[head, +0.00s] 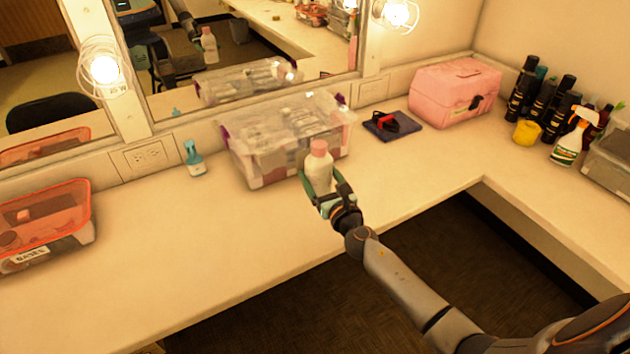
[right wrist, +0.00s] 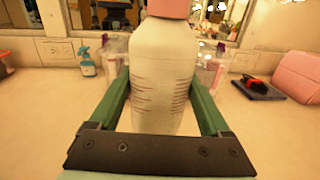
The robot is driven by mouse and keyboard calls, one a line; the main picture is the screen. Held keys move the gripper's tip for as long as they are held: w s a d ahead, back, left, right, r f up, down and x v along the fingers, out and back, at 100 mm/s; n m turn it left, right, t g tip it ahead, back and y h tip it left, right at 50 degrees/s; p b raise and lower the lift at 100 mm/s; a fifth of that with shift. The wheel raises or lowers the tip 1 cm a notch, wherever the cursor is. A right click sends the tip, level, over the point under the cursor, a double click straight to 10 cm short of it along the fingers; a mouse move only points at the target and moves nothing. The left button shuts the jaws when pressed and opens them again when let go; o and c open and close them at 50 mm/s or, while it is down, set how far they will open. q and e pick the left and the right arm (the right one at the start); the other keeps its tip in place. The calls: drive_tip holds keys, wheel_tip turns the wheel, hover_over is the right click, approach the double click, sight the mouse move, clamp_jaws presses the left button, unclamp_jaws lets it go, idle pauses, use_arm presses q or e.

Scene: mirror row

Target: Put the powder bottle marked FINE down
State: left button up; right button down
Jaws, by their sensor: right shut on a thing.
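The powder bottle is white with a pink cap (head: 319,165). It stands upright between the green fingers of my right gripper (head: 320,186), which is shut on it. In the head view it is in front of the clear storage bin (head: 263,163), near the counter's front edge. In the right wrist view the bottle (right wrist: 163,75) fills the middle, with a finger on each side. No FINE marking can be read; only thin lines show on its side. I cannot tell whether its base touches the counter. My left gripper is not in view.
The white counter (head: 190,250) is clear left of the bottle. An orange basket (head: 60,215) is at the far left, and a small blue spray bottle (head: 194,160) by the wall. A dark pad (head: 385,131), pink case (head: 455,95) and several bottles stand right. Mirrors line the wall.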

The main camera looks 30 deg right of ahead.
drive_tip(key=shift+s+r, duration=0.15)
drive_tip(key=shift+r, duration=0.05)
drive_tip(key=shift+s, duration=0.1)
drive_tip(key=s+a+r, duration=0.4)
drive_tip(key=s+r, duration=0.1)
drive_tip(key=s, duration=0.4)
drive_tip(key=s+a+r+y, duration=0.1)
drive_tip(key=s+a+r, duration=0.4)
drive_tip(key=s, duration=0.5)
drive_tip(key=shift+a+n, duration=0.3)
drive_tip(key=shift+n, duration=0.1)
drive_tip(key=shift+d, duration=0.2)
